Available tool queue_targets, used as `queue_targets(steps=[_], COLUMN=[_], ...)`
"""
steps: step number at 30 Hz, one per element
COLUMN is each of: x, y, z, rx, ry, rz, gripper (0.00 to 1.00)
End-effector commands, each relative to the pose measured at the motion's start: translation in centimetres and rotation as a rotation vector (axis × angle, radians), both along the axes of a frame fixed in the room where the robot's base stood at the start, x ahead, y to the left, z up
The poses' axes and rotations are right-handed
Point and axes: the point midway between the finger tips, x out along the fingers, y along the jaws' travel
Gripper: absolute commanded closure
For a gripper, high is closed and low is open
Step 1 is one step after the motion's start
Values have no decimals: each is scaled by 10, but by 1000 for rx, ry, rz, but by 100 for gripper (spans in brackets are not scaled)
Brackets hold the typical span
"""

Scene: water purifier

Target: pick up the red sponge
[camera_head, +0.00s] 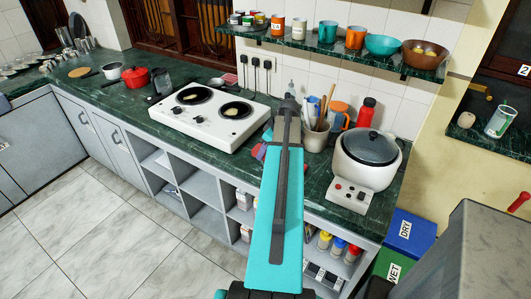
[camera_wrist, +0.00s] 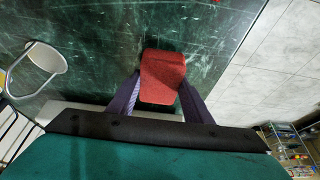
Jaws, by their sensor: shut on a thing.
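The red sponge (camera_wrist: 162,72) shows in the wrist view between the two purple fingers of my gripper (camera_wrist: 161,90). The fingers are shut on its sides, and it sits over the dark green counter (camera_wrist: 95,55). I cannot tell whether the sponge still touches the counter. In the head view my teal arm covers most of the gripper and sponge. Only a small patch of blue and red shows left of the arm, beside the white stove.
In the head view a white two-burner stove (camera_head: 209,114) stands left of my arm. A utensil holder (camera_head: 315,136) and a white cooker (camera_head: 364,165) stand to its right. A shelf (camera_head: 335,48) with cups and bowls hangs above. Open shelves (camera_head: 207,218) lie below the counter.

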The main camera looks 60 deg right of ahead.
Motion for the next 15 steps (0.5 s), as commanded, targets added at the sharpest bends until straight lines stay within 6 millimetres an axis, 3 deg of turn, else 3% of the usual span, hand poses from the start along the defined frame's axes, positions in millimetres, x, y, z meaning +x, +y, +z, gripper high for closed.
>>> queue_targets(steps=[9, 15], x=[0, -22], y=[0, 16], z=[24, 26], rx=[-2, -1], ry=[0, 0], rz=[1, -1], gripper=[75, 75])
